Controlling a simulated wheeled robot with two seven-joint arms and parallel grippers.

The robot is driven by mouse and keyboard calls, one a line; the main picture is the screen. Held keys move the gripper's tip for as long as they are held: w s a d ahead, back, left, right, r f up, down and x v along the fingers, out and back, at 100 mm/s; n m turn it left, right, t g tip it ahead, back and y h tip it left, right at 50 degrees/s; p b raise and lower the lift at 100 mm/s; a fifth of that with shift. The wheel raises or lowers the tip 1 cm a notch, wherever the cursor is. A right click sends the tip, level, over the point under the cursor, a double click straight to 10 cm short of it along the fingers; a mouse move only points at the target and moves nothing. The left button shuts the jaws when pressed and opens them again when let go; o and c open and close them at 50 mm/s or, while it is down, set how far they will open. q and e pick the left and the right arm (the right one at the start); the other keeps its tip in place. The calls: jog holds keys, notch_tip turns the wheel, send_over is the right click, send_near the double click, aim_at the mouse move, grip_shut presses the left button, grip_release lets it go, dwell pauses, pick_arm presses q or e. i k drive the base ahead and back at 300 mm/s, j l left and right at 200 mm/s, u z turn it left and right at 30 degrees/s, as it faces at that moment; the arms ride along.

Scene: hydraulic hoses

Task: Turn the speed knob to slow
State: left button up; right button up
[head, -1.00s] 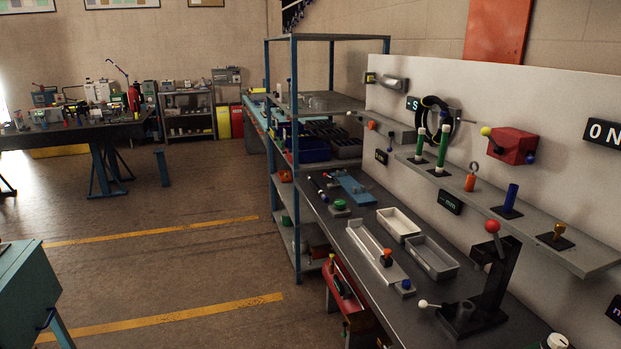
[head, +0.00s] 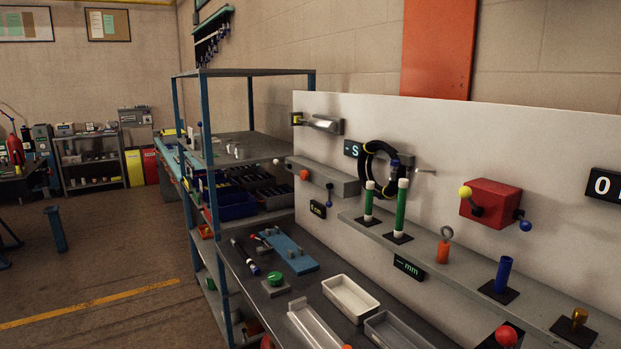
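No knob in the head view is visibly marked as the speed knob, and I see no slow marking that I can read. A green round knob (head: 275,279) sits on a small grey block on the dark workbench (head: 318,302). A red box (head: 490,203) on the white panel carries a lever with a yellow ball (head: 465,192) and a lever with a blue ball (head: 525,226). A red ball knob (head: 506,336) shows at the bottom edge, its base cut off. Neither of my grippers is in view.
A grey ledge (head: 450,254) along the white panel (head: 450,130) holds green rods, an orange eyebolt, a blue cylinder and a brass piece. A white tray (head: 350,298) lies on the bench. A blue-framed shelf (head: 250,73) stands beyond it. Open floor (head: 110,265) lies to the left.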

aim_at(304, 176)
jog(key=i+j+z, duration=0.2)
jog(key=z, duration=0.3)
jog(key=i+j+z, duration=0.1)
jog(key=j+z, duration=0.7)
jog(key=z, duration=0.2)
jog(key=i+j, duration=0.05)
